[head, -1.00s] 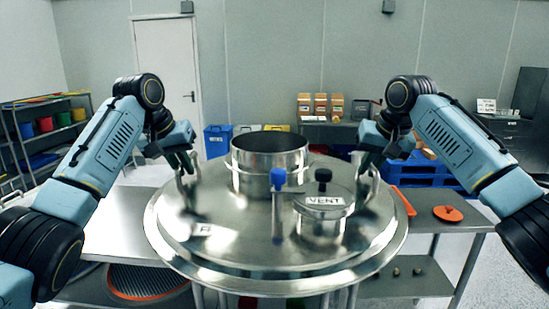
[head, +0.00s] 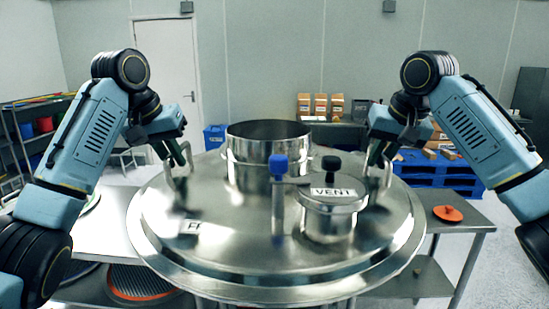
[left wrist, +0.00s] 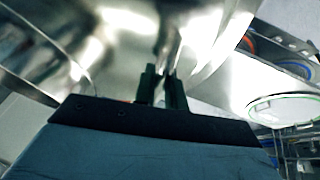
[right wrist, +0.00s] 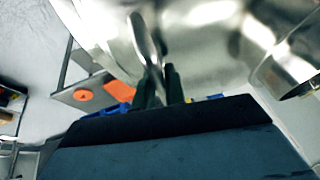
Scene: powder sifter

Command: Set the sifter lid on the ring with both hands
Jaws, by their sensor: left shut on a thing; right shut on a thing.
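The sifter lid (head: 240,258) is a wide round steel disc with an open cylinder (head: 268,155), a blue-knobbed post (head: 279,185) and a small pot marked VENT (head: 333,195). My left gripper (head: 184,165) is shut on the upright handle at the lid's left; the fingers (left wrist: 162,88) and handle also show in the left wrist view. My right gripper (head: 381,158) is shut on the handle at the right, and the right wrist view shows its fingers (right wrist: 157,85) on the bar. The lid fills the middle of the head view. The ring is hidden beneath it or out of view.
A steel table (head: 462,216) at the right bears an orange disc (head: 447,213). A steel surface (head: 103,232) lies at the left, with an orange-rimmed round screen (head: 140,282) on a lower level. Blue pallets (head: 440,172) and boxes stand behind on the right.

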